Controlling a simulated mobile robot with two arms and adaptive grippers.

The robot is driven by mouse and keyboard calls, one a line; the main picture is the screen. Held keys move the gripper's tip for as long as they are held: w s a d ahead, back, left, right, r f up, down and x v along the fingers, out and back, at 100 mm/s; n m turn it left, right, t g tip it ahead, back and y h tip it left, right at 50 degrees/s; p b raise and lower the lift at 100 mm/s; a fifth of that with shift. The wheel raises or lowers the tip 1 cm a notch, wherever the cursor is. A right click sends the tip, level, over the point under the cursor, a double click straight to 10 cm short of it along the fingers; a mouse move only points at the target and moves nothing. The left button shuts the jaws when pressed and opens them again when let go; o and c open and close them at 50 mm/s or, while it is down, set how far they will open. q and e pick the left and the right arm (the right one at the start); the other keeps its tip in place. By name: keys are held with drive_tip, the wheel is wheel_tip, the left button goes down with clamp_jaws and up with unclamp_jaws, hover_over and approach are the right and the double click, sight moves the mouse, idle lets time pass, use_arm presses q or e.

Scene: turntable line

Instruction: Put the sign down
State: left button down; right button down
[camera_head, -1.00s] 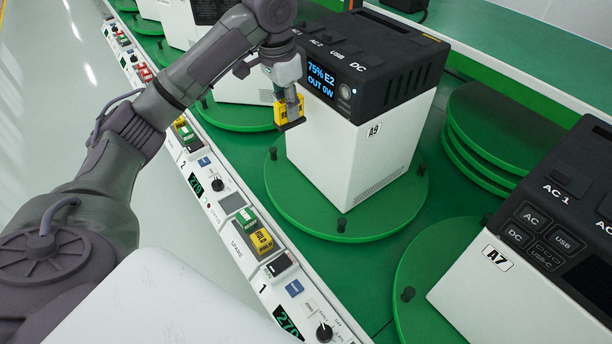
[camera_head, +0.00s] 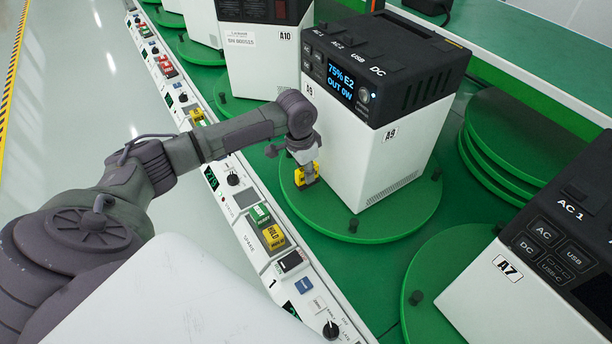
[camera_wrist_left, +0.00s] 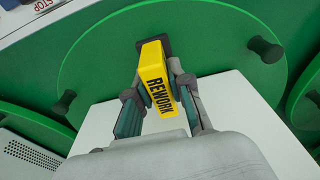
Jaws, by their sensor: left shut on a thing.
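The yellow sign (camera_head: 307,175), with a dark base, is low over the green turntable (camera_head: 345,228) in front of the white unit A9 (camera_head: 352,150). My left gripper (camera_head: 304,163) is shut on it from above. In the left wrist view the sign (camera_wrist_left: 157,82) reads REWORK and sits between the fingers (camera_wrist_left: 160,95). Its dark base (camera_wrist_left: 150,46) is against the green disc (camera_wrist_left: 205,45); I cannot tell whether it touches. My right gripper is not in view.
Dark knobs (camera_head: 353,225) stand around the turntable's edge. Unit A7 (camera_head: 510,290) is at the right. The turntable's front part is clear.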

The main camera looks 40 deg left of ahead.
sight(301, 170)
use_arm(q)
drive_tip(key=shift+f, duration=1.15)
drive_tip(key=c, duration=1.1)
unclamp_jaws()
drive_tip(key=shift+f, duration=0.1)
drive_tip(key=shift+o, duration=0.2)
drive_tip(key=r, duration=0.4)
drive_tip(key=s+r, duration=0.1)
drive_tip(key=r, duration=0.7)
drive_tip(key=shift+s+a+r, duration=0.1)
drive_tip(key=shift+s+a, duration=0.05)
drive_tip(key=shift+a, duration=0.1)
